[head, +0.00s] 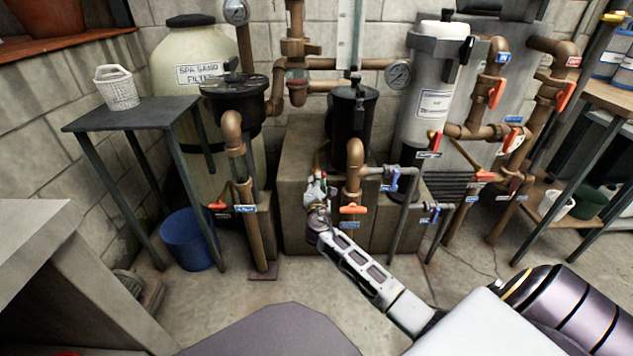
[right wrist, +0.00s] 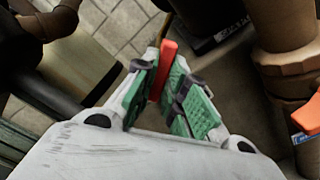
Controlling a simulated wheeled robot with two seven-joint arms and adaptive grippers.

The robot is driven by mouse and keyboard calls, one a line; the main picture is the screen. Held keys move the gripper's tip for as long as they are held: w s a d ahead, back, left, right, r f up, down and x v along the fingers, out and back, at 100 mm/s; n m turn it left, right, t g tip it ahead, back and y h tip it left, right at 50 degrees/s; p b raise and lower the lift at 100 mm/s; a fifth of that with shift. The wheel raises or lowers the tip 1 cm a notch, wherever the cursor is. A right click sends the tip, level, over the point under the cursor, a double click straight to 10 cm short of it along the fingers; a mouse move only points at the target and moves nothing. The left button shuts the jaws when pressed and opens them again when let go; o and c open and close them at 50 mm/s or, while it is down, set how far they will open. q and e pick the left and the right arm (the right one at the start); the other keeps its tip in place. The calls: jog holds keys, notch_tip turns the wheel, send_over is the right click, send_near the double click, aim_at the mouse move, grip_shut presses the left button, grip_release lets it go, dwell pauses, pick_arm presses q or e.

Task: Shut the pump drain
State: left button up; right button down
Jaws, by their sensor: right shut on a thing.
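My right gripper (head: 318,188) reaches to the foot of the black pump (head: 352,115) in the middle of the head view. In the right wrist view, its green-padded fingers (right wrist: 168,88) are shut on a red valve handle (right wrist: 169,58), which stands up between the pads. The handle's lower part is hidden by the fingers. A dark label (right wrist: 218,35) lies beside it, too blurred to read. In the head view the gripper covers the handle. My left gripper is not in view.
A brown pipe with an orange handle (head: 353,209) stands close to the right of my gripper. Grey pipes with blue handles (head: 394,181) are further right. A side table (head: 135,112) and blue bucket (head: 189,240) are at left. Open floor lies in front of the plinth.

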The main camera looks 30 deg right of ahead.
jog(key=shift+m, duration=3.6)
jog(key=c, duration=1.4)
grip_release()
jog(key=shift+o, duration=0.2)
jog(key=v, duration=0.7)
jog(key=shift+p, duration=0.35)
